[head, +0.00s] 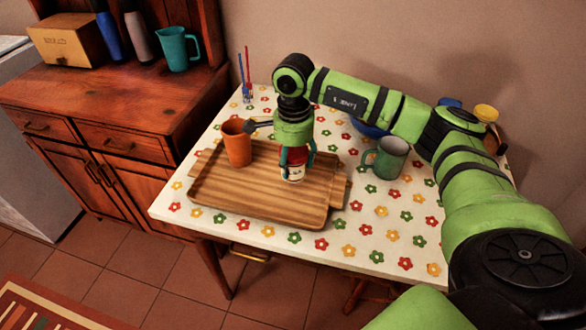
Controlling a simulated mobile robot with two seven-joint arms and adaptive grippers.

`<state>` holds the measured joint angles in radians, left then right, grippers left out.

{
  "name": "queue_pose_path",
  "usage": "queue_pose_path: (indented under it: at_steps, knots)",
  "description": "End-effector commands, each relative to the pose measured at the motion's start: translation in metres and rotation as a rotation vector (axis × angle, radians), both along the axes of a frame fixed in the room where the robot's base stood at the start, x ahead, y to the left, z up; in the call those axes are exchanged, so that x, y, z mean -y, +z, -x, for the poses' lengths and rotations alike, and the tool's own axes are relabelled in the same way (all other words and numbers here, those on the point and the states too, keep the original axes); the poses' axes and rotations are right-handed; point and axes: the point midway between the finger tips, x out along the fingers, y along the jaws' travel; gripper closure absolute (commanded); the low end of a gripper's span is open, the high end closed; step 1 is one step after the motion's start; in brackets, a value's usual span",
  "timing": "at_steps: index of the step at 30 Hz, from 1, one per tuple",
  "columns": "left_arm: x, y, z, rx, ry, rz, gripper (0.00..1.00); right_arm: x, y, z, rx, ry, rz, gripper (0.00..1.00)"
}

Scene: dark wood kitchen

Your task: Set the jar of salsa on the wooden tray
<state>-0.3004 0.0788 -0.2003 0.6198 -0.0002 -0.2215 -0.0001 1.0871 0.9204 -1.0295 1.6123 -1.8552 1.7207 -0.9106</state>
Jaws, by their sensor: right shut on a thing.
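The jar of salsa (295,172), with a pale label and red showing, is at the right part of the wooden tray (232,200). My right gripper (296,158) points down from above and is shut on the jar. The jar's upper part is hidden between the fingers. Its base appears at the tray's surface, but I cannot tell whether it touches. The tray lies flat on the flowered table. My left gripper is not in view.
An orange cup (237,146) stands at the tray's back left edge. A green mug (387,160) stands right of the tray. A blue bowl (369,128) is partly hidden behind my arm. The tray's front left is bare.

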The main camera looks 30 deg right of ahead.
Motion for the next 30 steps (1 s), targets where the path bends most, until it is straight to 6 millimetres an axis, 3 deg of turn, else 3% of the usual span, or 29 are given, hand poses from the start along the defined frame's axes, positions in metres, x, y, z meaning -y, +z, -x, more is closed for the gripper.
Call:
queue_pose_path:
  at_steps: [9,22,23,24,30]
  knots:
    - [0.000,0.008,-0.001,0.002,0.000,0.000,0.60,-0.001,-0.036,-0.001,-0.001,-0.001,0.000,0.86]
    - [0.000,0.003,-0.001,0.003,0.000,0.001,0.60,0.000,-0.045,-0.001,0.001,0.000,0.000,0.86]
    - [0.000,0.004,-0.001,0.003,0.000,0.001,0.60,0.000,-0.044,-0.001,0.000,0.000,0.000,0.26]
    - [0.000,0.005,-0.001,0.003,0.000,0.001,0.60,0.000,-0.044,0.000,-0.001,0.000,0.000,0.13]
    - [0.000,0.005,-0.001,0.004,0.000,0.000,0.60,0.000,-0.044,0.000,-0.001,0.000,0.000,0.13]
